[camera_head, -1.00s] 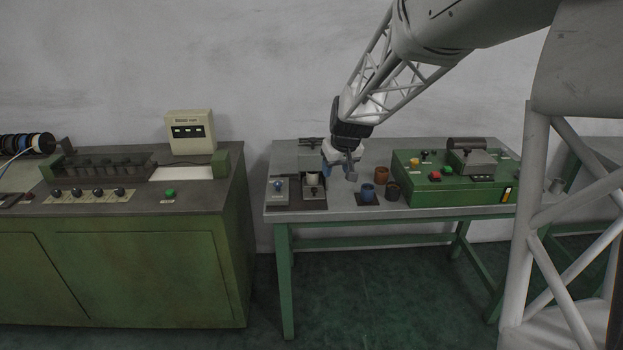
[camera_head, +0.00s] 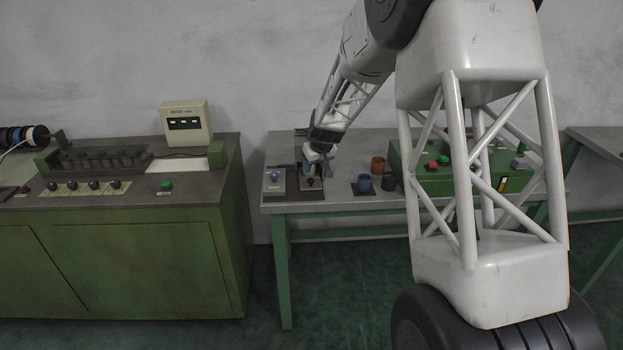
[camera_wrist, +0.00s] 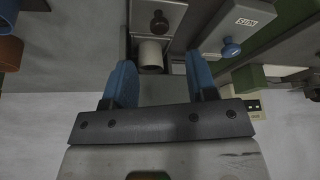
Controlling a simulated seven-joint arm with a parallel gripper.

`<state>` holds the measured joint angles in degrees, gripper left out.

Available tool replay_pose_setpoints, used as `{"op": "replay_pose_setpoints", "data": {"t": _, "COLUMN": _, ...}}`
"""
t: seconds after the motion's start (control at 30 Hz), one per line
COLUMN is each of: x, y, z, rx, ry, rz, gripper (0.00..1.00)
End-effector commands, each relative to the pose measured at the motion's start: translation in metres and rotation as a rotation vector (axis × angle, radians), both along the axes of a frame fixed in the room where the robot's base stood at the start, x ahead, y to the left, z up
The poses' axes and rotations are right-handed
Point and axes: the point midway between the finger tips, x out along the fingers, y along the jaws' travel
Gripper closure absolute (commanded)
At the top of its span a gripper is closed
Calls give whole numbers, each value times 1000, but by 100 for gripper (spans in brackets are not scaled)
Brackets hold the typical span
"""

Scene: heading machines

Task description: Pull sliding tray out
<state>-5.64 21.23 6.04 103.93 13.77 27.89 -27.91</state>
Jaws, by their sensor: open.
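What looks like the sliding tray is a grey block with a round black knob (camera_wrist: 158,22), at the top of the wrist view. A pale cylinder (camera_wrist: 150,54) stands beside it, between the grey block and my gripper. My gripper (camera_wrist: 160,72) has two blue fingers spread apart, with the cylinder showing in the gap between them. I see no contact with the knob. In the head view my gripper (camera_head: 312,180) is low over the left end of the bench and hides most of the tray.
A grey box with a blue knob (camera_wrist: 230,46) stands close beside the tray; it also shows in the head view (camera_head: 274,181). A blue cup (camera_head: 364,183) and brown cups (camera_head: 378,165) stand to the right. A green console (camera_head: 398,160) is partly hidden behind my arm.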

Motion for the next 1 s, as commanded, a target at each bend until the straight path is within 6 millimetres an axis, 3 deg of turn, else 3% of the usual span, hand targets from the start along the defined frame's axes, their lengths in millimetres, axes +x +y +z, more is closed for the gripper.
{"op": "replay_pose_setpoints", "data": {"t": 0.47, "x": 2, "y": 1, "z": -5, "rx": 0, "ry": 1, "rz": 0, "gripper": 48}}
{"op": "replay_pose_setpoints", "data": {"t": 1.0, "x": 18, "y": 8, "z": -49, "rx": 0, "ry": 1, "rz": -1, "gripper": 48}}
